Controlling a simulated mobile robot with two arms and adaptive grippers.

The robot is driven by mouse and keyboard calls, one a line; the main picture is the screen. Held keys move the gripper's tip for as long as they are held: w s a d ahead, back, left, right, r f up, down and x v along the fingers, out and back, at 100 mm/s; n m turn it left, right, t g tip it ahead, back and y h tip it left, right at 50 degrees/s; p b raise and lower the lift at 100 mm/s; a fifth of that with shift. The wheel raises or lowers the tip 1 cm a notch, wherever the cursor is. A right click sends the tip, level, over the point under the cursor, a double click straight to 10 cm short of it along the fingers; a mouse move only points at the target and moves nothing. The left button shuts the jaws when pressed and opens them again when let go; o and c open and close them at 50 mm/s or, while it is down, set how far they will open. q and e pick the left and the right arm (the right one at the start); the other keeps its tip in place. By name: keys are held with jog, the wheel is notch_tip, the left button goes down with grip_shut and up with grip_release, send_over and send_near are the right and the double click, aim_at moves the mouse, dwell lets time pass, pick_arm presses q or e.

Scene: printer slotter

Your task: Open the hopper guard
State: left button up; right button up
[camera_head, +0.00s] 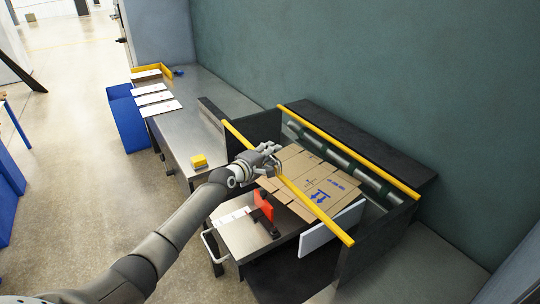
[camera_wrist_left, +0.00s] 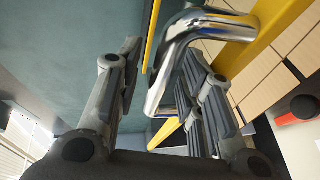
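The hopper guard shows as a frame with a yellow front bar (camera_head: 318,212) and a yellow rear bar (camera_head: 345,150), over a hopper holding flat brown cardboard (camera_head: 310,185). My left gripper (camera_head: 270,152) is at the front bar, near its middle. In the left wrist view, a bent chrome handle (camera_wrist_left: 172,50) joins the yellow bar (camera_wrist_left: 258,40). The fingers of my left gripper (camera_wrist_left: 160,70) are apart, with the handle in the gap between them. I cannot tell if either finger touches it. My right gripper is not in view.
A red part (camera_head: 263,204) and a white panel (camera_head: 332,228) stand at the front of the machine. A yellow block (camera_head: 199,160) lies on the metal table. White sheets (camera_head: 158,107) lie farther left by a blue bin (camera_head: 126,118).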

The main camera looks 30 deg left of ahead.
pick_arm(q)
jog(key=shift+c, duration=0.2)
grip_shut()
jog(key=shift+r, duration=0.1)
